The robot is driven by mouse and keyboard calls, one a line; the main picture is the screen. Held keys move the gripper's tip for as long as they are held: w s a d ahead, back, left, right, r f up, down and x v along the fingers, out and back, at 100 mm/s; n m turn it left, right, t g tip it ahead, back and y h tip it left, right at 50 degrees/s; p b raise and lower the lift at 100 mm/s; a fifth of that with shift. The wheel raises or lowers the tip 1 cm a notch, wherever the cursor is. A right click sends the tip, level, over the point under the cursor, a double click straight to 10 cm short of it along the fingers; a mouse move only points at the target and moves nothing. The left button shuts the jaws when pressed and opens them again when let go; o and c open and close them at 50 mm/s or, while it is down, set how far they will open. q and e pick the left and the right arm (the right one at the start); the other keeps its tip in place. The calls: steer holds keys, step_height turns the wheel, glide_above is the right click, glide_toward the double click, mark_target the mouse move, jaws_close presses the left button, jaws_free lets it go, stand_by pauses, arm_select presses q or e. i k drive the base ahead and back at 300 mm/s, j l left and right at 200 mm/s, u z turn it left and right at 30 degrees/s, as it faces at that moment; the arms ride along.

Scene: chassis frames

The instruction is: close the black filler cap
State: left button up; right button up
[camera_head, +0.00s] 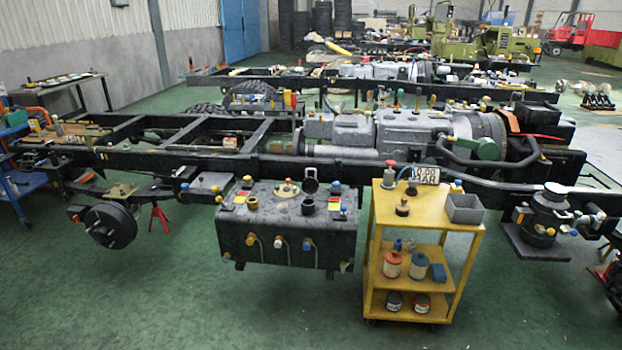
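A black filler cap (310,180) stands raised on top of the dark grey tank (265,226), in the camera_head view just left of centre. A short black filler neck (308,207) sits on the tank's top just in front of the cap, and its mouth appears uncovered. The cap looks tilted up behind the neck; the hinge is too small to make out. Neither of my grippers shows in this view.
A black chassis frame (225,164) runs behind the tank. Green floor (180,300) is clear in front.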

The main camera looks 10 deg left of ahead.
mark_target(310, 185)
steer(key=j+z, duration=0.15)
steer(key=z, duration=0.25)
steer(key=i+j+z, duration=0.1)
steer(key=z, duration=0.3)
steer(key=i+j+z, duration=0.1)
steer(key=j+z, duration=0.2)
steer(key=j, duration=0.6)
steer(key=j+z, duration=0.3)
steer(key=j, duration=0.6)
steer(key=k+j+z, duration=0.15)
steer(key=j+z, duration=0.15)
steer(key=j, duration=0.6)
